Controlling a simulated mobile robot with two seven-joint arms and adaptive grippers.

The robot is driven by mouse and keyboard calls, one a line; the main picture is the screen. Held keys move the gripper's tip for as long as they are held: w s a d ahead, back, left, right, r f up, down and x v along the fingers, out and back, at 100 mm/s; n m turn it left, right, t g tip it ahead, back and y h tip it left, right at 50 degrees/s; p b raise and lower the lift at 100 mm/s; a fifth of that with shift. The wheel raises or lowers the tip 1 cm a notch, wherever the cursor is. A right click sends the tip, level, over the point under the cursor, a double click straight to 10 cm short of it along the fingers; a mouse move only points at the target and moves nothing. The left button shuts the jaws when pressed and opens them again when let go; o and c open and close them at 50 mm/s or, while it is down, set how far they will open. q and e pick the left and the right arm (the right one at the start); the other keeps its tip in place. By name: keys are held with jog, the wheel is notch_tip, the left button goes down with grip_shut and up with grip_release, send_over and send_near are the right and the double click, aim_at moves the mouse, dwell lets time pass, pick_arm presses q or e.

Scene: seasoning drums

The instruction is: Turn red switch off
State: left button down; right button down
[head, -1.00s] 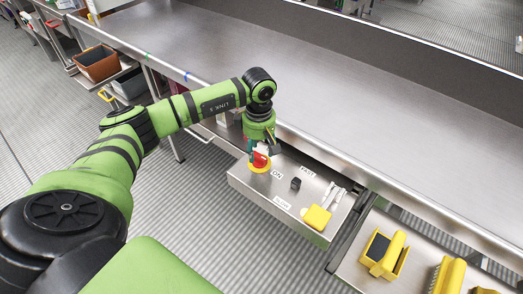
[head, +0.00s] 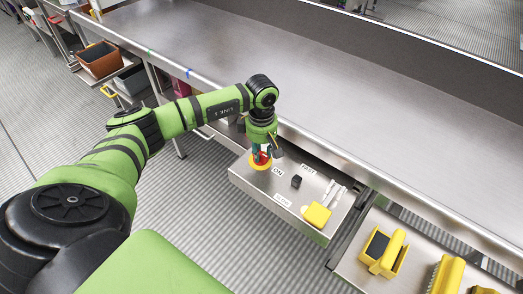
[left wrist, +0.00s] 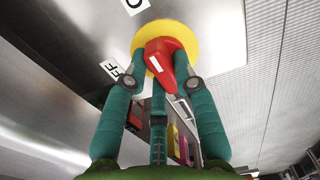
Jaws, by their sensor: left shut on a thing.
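The red switch (head: 262,158) is a red knob on a round yellow base (head: 259,167), at the left end of a metal control box (head: 262,190). My left gripper (head: 261,152) is over it, pointing down, its teal fingers around the knob. In the left wrist view the red switch (left wrist: 163,58) has a white line and stands between the shut fingers (left wrist: 165,85), in front of the yellow base (left wrist: 188,32). A partly hidden OFF label (left wrist: 115,73) shows beside it. In the head view the knob is mostly covered by my gripper. My right gripper is out of view.
The box also bears an ON label (head: 278,172), a black knob (head: 296,181) between FAST and SLOW labels, and a yellow block (head: 317,215). Yellow tools (head: 385,252) lie on a tray at the right. A long steel counter (head: 330,100) runs behind.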

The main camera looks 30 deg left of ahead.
pick_arm(q)
jog(key=n+b, duration=0.1)
jog(key=n, duration=0.3)
jog(key=shift+a+b, duration=0.1)
jog(key=shift+b, duration=0.25)
jog(key=n+b, duration=0.1)
jog(key=n, duration=0.3)
jog(key=n+b, duration=0.1)
jog(key=n, duration=0.4)
jog(key=shift+s+a, duration=0.1)
jog(key=shift+a, duration=0.05)
jog(key=n, duration=0.4)
jog(key=shift+s+n, duration=0.1)
jog(key=shift+n, duration=0.3)
jog(key=c, duration=1)
grip_release()
